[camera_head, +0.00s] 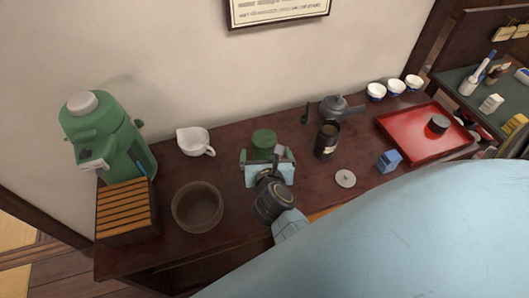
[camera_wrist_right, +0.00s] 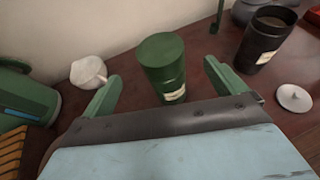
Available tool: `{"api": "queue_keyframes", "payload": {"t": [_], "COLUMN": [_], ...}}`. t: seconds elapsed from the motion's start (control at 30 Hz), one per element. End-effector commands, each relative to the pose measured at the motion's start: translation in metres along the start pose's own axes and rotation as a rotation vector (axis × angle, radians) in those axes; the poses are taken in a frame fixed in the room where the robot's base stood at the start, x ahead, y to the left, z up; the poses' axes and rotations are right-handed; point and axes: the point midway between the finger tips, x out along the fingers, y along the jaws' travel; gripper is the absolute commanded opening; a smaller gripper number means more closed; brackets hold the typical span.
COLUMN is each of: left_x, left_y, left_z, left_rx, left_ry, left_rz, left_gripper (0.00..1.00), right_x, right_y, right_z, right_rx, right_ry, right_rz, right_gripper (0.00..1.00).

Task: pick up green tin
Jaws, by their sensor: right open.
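The green tin (camera_head: 264,139) stands upright on the dark wooden counter, with its lower part hidden behind my right gripper in the head view. In the right wrist view the green tin (camera_wrist_right: 163,65) shows its round lid and a pale label low on its side. My right gripper (camera_head: 267,157) is open, with its green fingers spread to either side of the tin's line. In the right wrist view the right gripper (camera_wrist_right: 168,92) has the tin ahead, between and beyond its fingertips, with no contact visible. My left gripper is not in view.
A white spouted bowl (camera_head: 194,141) stands left of the tin, and a brown bowl (camera_head: 197,207) nearer. A black open canister (camera_head: 327,140) and its lid (camera_head: 345,178) are to the right. A grey teapot (camera_head: 335,108), red tray (camera_head: 408,138) and blue box (camera_head: 389,161) lie farther right.

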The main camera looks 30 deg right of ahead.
Motion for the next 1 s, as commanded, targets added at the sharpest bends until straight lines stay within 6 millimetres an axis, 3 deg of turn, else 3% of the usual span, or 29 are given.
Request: {"api": "queue_keyframes", "payload": {"t": [0.1, 0.37, 0.7, 1.0], "left_x": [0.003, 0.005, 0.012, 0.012], "left_y": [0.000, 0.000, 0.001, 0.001], "left_z": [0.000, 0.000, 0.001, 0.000], "left_rx": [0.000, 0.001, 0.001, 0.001], "left_ry": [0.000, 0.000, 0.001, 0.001], "left_rz": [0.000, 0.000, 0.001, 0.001], "left_gripper": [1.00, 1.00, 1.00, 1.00], "right_x": [0.023, 0.044, 0.089, 0.092], "right_y": [0.000, -0.001, -0.002, -0.002], "right_z": [0.000, 0.000, 0.000, 0.000], "right_rx": [-0.004, -0.005, -0.005, -0.004], "right_ry": [-0.003, -0.003, -0.003, -0.002], "right_rz": [0.001, 0.000, 0.001, 0.001], "right_gripper": [0.96, 0.96, 0.96, 0.94]}}
